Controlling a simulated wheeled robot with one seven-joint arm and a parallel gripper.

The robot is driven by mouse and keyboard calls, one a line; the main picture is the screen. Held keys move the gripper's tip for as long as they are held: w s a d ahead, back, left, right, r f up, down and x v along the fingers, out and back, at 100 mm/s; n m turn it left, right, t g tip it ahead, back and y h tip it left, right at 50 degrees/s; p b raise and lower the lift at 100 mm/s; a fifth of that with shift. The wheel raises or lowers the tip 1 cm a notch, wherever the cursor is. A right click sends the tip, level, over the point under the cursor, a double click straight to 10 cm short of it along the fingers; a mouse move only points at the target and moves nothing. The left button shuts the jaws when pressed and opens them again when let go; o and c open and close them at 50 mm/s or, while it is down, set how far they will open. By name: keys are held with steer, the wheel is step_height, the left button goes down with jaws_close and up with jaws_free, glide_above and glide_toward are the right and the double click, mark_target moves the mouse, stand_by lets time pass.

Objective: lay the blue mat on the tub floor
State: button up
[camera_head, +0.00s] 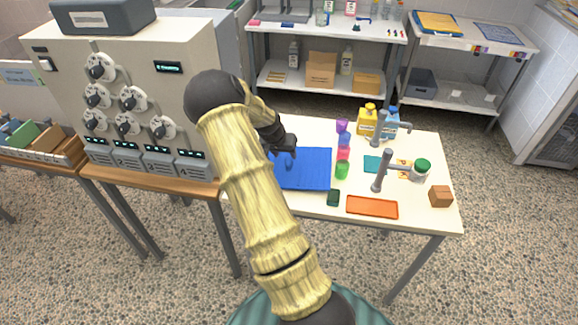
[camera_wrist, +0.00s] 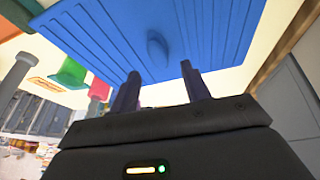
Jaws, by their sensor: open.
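The blue mat (camera_head: 312,170) lies on the left part of the white table, ribbed, with a small raised blue knob (camera_head: 290,161). In the wrist view the mat (camera_wrist: 110,32) fills the upper middle and its knob (camera_wrist: 158,50) shows just beyond the fingertips. My gripper (camera_head: 291,151) is over the mat's far left part, close to the knob. In the wrist view its two dark fingers (camera_wrist: 161,79) stand apart with nothing between them. My arm hides part of the mat's left side in the head view. I cannot make out a tub.
Beside the mat stand purple, blue, pink and green cups (camera_head: 342,170). Farther right are a yellow bottle (camera_head: 367,121), grey posts (camera_head: 381,170), a green-lidded jar (camera_head: 422,168), an orange tray (camera_head: 372,207) and a brown box (camera_head: 440,196). A dialled cabinet (camera_head: 135,60) stands left.

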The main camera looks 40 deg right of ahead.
mark_target(288, 161)
steer(key=shift+d+f, duration=0.25)
steer(key=shift+f, duration=0.3)
steer(key=shift+p+x, duration=0.7)
steer(key=shift+x, duration=1.3)
steer(key=shift+s+a, duration=0.1)
jaws_close()
steer(key=shift+r, duration=0.15)
step_height(288, 161, up, 10)
steer(key=b, duration=0.1)
